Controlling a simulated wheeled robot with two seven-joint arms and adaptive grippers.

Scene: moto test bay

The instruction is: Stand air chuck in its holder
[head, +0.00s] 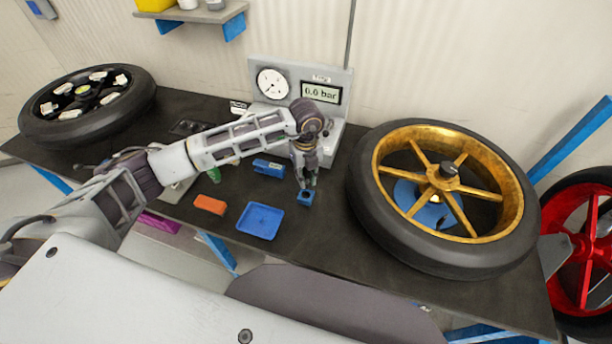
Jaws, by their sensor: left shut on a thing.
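My left gripper (307,181) points down at the middle of the bench, in front of the gauge stand. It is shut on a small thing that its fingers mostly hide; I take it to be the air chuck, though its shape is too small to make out. Directly below the fingertips is a small blue block with a dark opening (305,198), which looks like the holder. I cannot tell whether the held thing is inside the opening or just above it. My right gripper is not in view.
A gauge stand (341,75) reads 0.0 bar behind the gripper. A gold-rimmed wheel (380,215) lies close on the right, a black wheel (60,130) at far left. A blue tray (260,221), an orange block (210,205) and a blue item (268,168) lie left of the holder.

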